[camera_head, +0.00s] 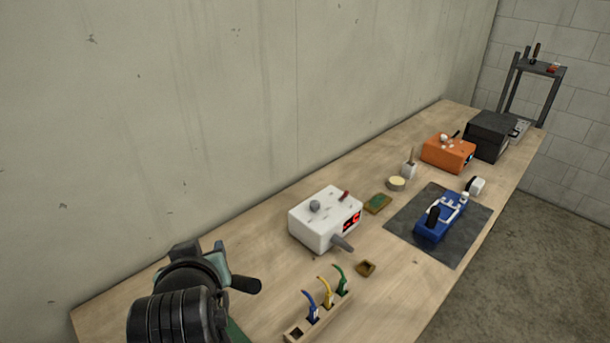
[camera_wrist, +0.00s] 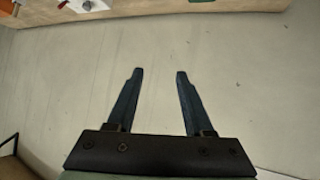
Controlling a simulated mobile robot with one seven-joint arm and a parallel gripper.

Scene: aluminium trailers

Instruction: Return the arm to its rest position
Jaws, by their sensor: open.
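My gripper (camera_wrist: 158,75) shows in the wrist view with its two dark fingers well apart and nothing between them. Behind the fingers is only a plain pale surface, with a strip of the wooden bench along the top edge. In the head view my dark arm stands at the lower left, over the near left end of the wooden workbench (camera_head: 400,290). The fingertips cannot be made out in that view. The arm appears apart from the items on the bench.
A white box with a red display (camera_head: 322,222) stands nearest my arm, beside a wooden rack (camera_head: 300,328) of colored-handled tools. Farther along are a blue device (camera_head: 432,222) on a dark mat (camera_head: 405,222), an orange box (camera_head: 447,152) and a black box (camera_head: 488,135). A wall runs behind the bench.

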